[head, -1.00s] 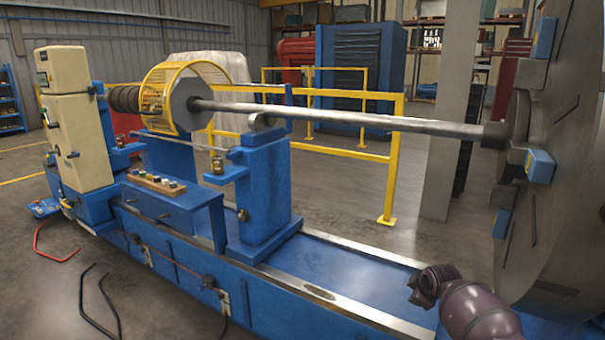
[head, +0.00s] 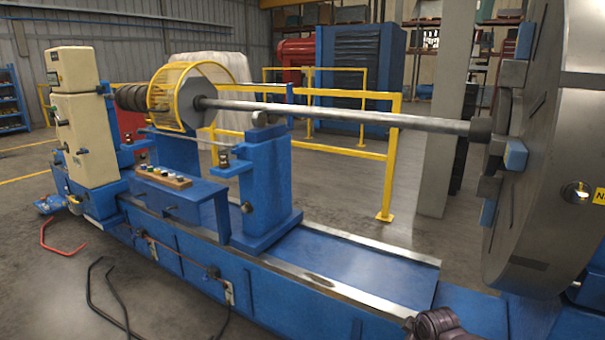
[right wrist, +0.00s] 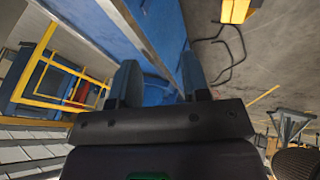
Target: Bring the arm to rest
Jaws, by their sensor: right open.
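My right gripper (right wrist: 160,78) shows in the right wrist view with its two dark fingers apart and nothing between them. The blue machine bed lies beyond the fingers there. In the head view, a dark piece of my arm (head: 436,326) shows at the bottom edge, in front of the blue bed (head: 372,282). No fingers show in the head view. My left gripper is in neither view.
A long steel shaft (head: 345,117) runs from a yellow cage (head: 163,100) to a large round faceplate (head: 560,150) at the right. A blue support stand (head: 265,190) is under it. Yellow railings (head: 391,150) stand behind. Black cables (head: 107,300) lie on the floor.

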